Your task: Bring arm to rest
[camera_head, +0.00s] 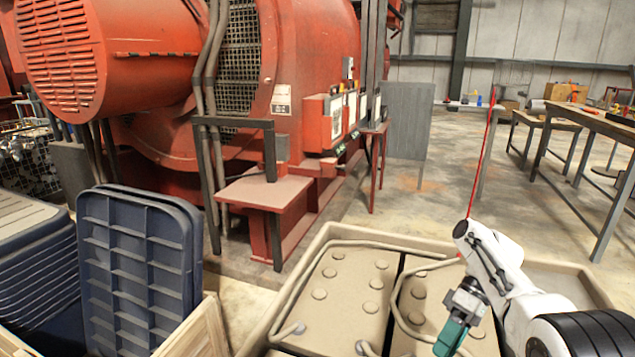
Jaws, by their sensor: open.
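My arm reaches in from the lower right of the head view, white with a black joint at the picture's edge. My gripper (450,338) is at its end, a grey body with a teal part pointing down. It hangs over a beige tray (318,243) that holds beige blocks with round caps and pale hoses. I see nothing held in the gripper. Its fingertips are small and partly unclear at this angle, and I cannot tell whether they touch the tray's contents.
A large red engine (310,50) fills the left and middle. Stacked dark blue crates (140,270) stand at the left beside a wooden box (205,330). A grey panel (408,120) and workbenches (590,118) are farther back. Concrete floor (440,185) lies open between engine and benches.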

